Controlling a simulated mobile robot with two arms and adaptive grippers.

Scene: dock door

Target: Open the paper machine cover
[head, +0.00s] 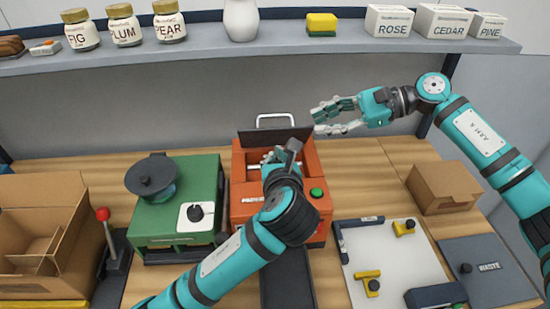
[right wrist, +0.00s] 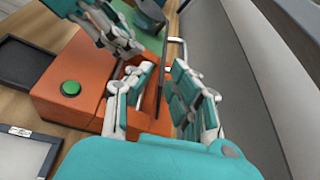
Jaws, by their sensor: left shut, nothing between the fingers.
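The orange paper machine (head: 238,185) stands mid-table with a green button on its front right. Its dark cover (head: 262,140) stands raised at the back, a pale bar handle (head: 275,117) along its top. The cover shows edge-on in the right wrist view (right wrist: 161,85). My left gripper (head: 273,158) is shut and empty over the machine's opening, in front of the cover; its arm hides part of the machine. My right gripper (head: 318,121) is open at the cover's right end. In its wrist view the cover appears between the spread fingers; I cannot tell whether they touch it.
A green machine (head: 150,222) stands left of the orange one, beside a red-knobbed lever (head: 103,214) and an open carton (head: 60,205). A pale board (head: 390,262) and small box (head: 443,187) lie right. A shelf (head: 215,55) with jars and boxes runs behind.

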